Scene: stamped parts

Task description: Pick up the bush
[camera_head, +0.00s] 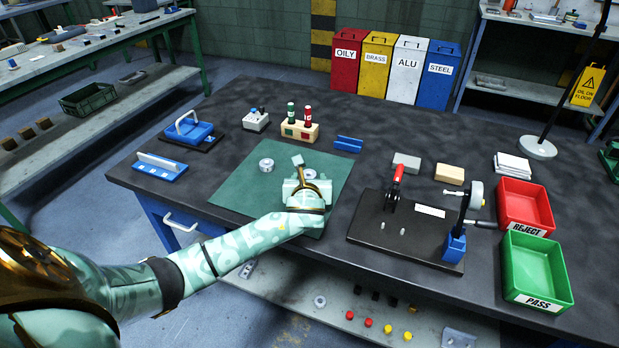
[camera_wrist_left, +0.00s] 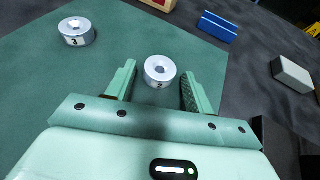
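Two silver ring-shaped bushes are on the green mat (camera_head: 232,190). The one marked 3 (camera_wrist_left: 76,32) lies at the upper left of the left wrist view and also shows in the head view (camera_head: 266,165). The one marked 2 (camera_wrist_left: 160,71) appears between the fingertips of my left gripper (camera_wrist_left: 158,76); in the head view this bush (camera_head: 310,174) is partly hidden by the gripper. My left gripper is open, with a visible gap on both sides of bush 2. I cannot tell how far above the mat the fingertips are. My right gripper is not in view.
Behind the mat stand a wooden block with red and green plugs (camera_head: 299,131) and a blue block (camera_head: 348,144). Right of it is a black fixture with a red lever (camera_head: 397,180). Red REJECT (camera_head: 525,204) and green PASS (camera_head: 536,268) trays stand at the right.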

